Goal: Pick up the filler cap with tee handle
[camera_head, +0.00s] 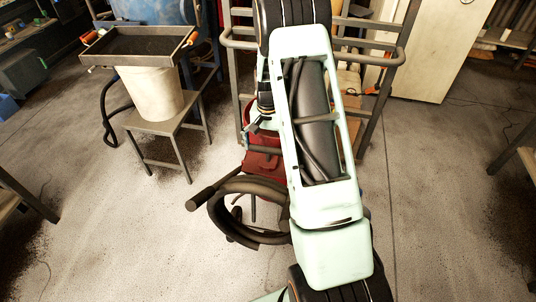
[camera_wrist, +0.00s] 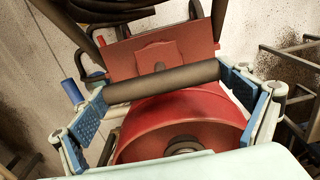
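In the wrist view, a thick dark grey-brown bar (camera_wrist: 162,82), which looks like the tee handle, lies slanted across the space between my gripper's fingers. My gripper (camera_wrist: 168,98) is spread wide, with a blue pad near each end of the bar. I cannot tell whether the pads touch it. Below the bar is a rounded red body (camera_wrist: 150,120) with a grey round hub (camera_wrist: 182,146). I cannot make out where the cap itself begins. In the head view, my arm hides my gripper and the bar cannot be picked out surely.
A red box-like part (camera_head: 262,166) and a dark ring (camera_head: 215,215) with a bar grip (camera_head: 212,188) show beside my arm. A metal rail frame (camera_head: 240,95) stands behind. A stool (camera_head: 168,122) carries a white bucket (camera_head: 152,92) and tray. Floor right of my arm is clear.

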